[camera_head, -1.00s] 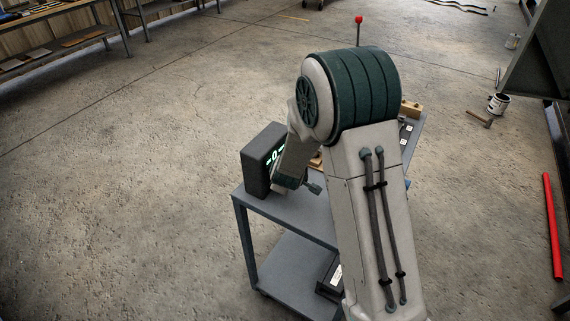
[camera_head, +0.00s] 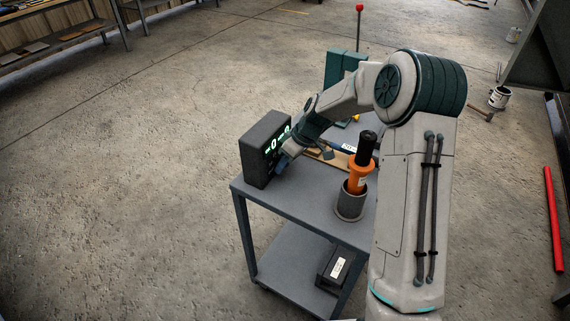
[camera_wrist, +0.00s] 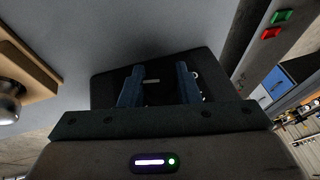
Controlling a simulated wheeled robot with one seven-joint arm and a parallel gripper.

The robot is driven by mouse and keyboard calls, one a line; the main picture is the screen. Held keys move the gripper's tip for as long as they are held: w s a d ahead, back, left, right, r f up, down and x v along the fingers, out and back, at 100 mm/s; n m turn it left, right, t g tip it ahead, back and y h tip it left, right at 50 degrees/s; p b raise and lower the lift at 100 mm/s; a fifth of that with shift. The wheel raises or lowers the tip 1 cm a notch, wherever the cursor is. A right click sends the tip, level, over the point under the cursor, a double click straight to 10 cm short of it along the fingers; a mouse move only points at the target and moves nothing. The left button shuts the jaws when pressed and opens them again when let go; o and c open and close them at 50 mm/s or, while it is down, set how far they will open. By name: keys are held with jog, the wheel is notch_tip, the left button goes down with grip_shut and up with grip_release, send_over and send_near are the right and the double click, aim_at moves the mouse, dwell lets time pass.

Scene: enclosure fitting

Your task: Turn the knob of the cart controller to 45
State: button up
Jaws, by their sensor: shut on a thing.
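The cart controller (camera_head: 256,165) is a dark upright box at the left end of the grey cart (camera_head: 300,213). Green digits glow on its face, partly covered by my arm; I cannot read the full value. My gripper (camera_head: 284,163) is at the lower part of that face. In the wrist view the two blue fingers of my gripper (camera_wrist: 158,85) stand either side of the dark knob (camera_wrist: 152,81), which has a short pale mark, and are shut on it. The controller's dark face (camera_wrist: 108,88) lies behind. The knob is hidden in the head view.
An orange and black tool (camera_head: 358,178) stands in a dark cup (camera_head: 349,204) on the cart, close to my arm. A black box (camera_head: 334,268) sits on the lower shelf.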

jog(key=shift+g+y, duration=0.5)
jog(key=shift+g, duration=0.1)
jog(key=o, duration=1)
jog(key=shift+c, duration=0.2)
jog(key=b+v, duration=0.1)
jog(key=v, duration=1.2)
jog(key=shift+w+d+r+b, duration=0.2)
jog(key=shift+d+r+b, duration=0.05)
jog(key=shift+r+b, duration=0.1)
